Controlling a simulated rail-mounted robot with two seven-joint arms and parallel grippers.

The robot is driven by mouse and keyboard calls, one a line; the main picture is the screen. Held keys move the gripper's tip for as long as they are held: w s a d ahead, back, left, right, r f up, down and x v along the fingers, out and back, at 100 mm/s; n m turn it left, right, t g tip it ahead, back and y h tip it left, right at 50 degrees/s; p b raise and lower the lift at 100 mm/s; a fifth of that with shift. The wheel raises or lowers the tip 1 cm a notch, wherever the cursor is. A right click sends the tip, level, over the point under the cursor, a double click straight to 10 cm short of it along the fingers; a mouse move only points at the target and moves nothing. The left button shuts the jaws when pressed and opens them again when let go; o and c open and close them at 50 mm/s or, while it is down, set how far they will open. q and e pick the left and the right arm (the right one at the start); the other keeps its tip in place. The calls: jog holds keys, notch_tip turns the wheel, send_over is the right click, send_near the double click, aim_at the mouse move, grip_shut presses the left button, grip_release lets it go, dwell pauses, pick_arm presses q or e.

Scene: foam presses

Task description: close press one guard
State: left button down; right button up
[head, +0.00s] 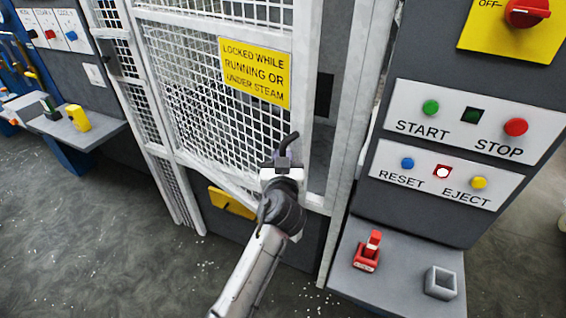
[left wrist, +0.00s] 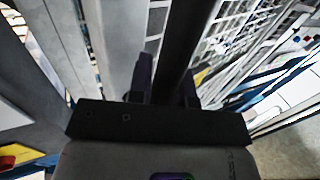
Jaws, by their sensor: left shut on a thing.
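The press guard (head: 200,75) is a white-framed mesh door with a yellow sign (head: 255,73) reading "LOCKED WHILE RUNNING OR UNDER STEAM". A gap with a grey and dark inside shows between its right edge and the white post (head: 350,100). My left gripper (head: 283,160) is at the lower right of the guard, shut on the dark guard handle (head: 291,140). In the left wrist view the handle (left wrist: 188,40) is a dark bar running up between the fingers (left wrist: 165,88). The gripper hides its lower part. My right gripper is not in view.
The control panel (head: 392,215) at the right has START, STOP, RESET and EJECT buttons; a light between RESET and EJECT is lit. A ledge (head: 395,285) below holds a red part (head: 367,255) and a grey square holder (head: 440,283). A side shelf (head: 85,135) stands left.

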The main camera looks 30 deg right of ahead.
pick_arm(q)
jog(key=shift+w+a+f, duration=0.3)
jog(key=shift+a+f, duration=0.05)
jog(key=c, duration=1.1)
grip_release()
jog(key=shift+w+r, duration=0.15)
jog(key=shift+o, duration=0.2)
jog(key=shift+d+r, duration=0.1)
jog(key=shift+s, duration=0.2)
jog(key=shift+s, duration=0.1)
jog(key=v, duration=1.3)
jog(key=shift+s+p, duration=0.25)
jog(key=shift+p, duration=0.15)
jog(key=shift+c, duration=0.2)
